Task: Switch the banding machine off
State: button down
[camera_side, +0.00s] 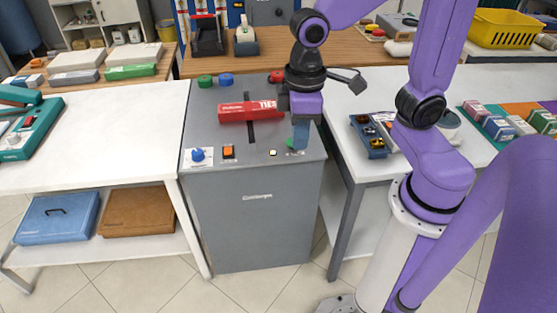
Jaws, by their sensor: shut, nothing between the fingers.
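The banding machine (255,215) is a grey cabinet in the middle of the side view, with controls along the front of its top. A blue knob (198,154) sits on a white plate at the left. An orange switch (228,151) in a dark frame is beside it. A small pale yellow button or lamp (273,153) is further right. My gripper (299,145) points down over the machine's front right corner, its fingers shut and empty. A green part (290,143) shows at the fingertips, partly hidden; I cannot tell whether they touch it.
A red box marked TIES (247,111) lies across a dark slot on the machine's top. Green (205,81), blue (226,80) and red (276,76) round pieces stand behind it. White tables flank the machine; a blue tray (367,137) is at the right.

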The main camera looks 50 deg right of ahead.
jog(key=s+d+f+n, duration=0.1)
jog(key=s+d+n, duration=0.3)
jog(key=s, duration=0.4)
jog(key=shift+s+f, duration=0.15)
jog(key=shift+s, duration=0.15)
jog(key=c, duration=1.4)
grip_release()
jog(key=shift+s+d+f, duration=0.1)
jog(key=shift+s+d, duration=0.1)
jog(key=shift+c, duration=0.2)
jog(key=o, duration=0.5)
jog(key=shift+w+a, duration=0.1)
jog(key=shift+w, duration=0.1)
jog(key=shift+o, duration=0.3)
jog(key=w+a+r+m, duration=0.1)
jog(key=w+a+m, duration=0.3)
jog(key=w, duration=0.5)
jog(key=m, duration=1.7)
send_over(228, 148)
notch_tip(228, 148, down, 8)
notch_tip(228, 148, down, 17)
jog(key=shift+w+d+r, duration=0.1)
jog(key=shift+d, duration=0.05)
